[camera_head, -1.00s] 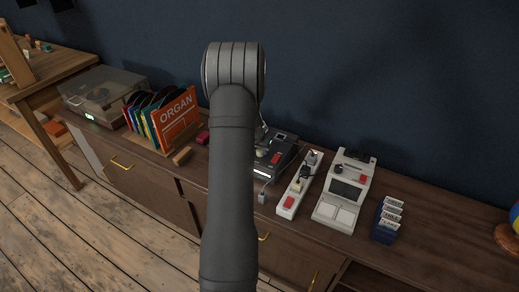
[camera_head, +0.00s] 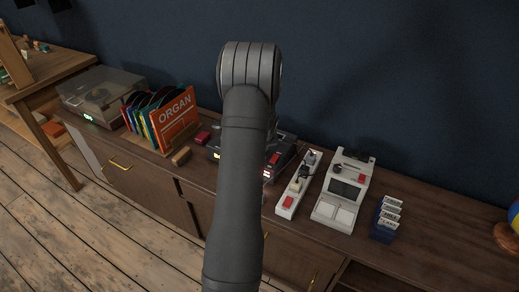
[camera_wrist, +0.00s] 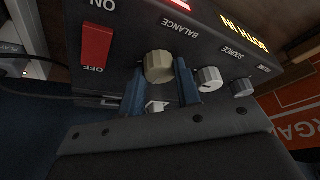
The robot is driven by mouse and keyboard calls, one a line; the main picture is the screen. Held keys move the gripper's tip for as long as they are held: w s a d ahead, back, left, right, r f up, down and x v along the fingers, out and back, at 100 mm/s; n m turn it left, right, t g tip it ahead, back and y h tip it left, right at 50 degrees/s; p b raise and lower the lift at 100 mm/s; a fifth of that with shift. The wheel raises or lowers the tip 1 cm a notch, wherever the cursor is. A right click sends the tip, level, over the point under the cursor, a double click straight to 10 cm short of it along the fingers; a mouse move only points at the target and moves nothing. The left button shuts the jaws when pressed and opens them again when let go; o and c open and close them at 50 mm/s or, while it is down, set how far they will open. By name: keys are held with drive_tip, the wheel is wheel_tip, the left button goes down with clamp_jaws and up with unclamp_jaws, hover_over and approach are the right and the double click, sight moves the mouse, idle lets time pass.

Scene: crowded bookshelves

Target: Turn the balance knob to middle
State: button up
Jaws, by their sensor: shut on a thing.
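The balance knob (camera_wrist: 158,66) is a round beige-gold knob on the dark front panel of an audio unit, beside the upside-down word BALANCE. My gripper (camera_wrist: 160,70) has one blue finger on each side of this knob and is shut on it. Any pointer mark on the knob cannot be made out, so its setting is unclear. In the head view the dark unit (camera_head: 283,155) stands on the wooden cabinet, partly behind my arm. My gripper is hidden there.
Beside the balance knob are a silver source knob (camera_wrist: 208,79), a smaller knob (camera_wrist: 242,88) and a red switch (camera_wrist: 96,46). A power strip (camera_head: 292,192) and a grey-white device (camera_head: 343,190) stand right of the unit. Records (camera_head: 175,117) stand left.

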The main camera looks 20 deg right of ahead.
drive_tip(key=shift+n, duration=0.3)
idle(0.4)
drive_tip(key=o, duration=1)
drive_tip(key=shift+c, duration=0.2)
drive_tip(key=v, duration=1.7)
drive_tip(key=shift+r, duration=0.25)
drive_tip(key=shift+d, duration=0.15)
drive_tip(key=x, duration=1.7)
drive_tip(key=shift+f, duration=0.25)
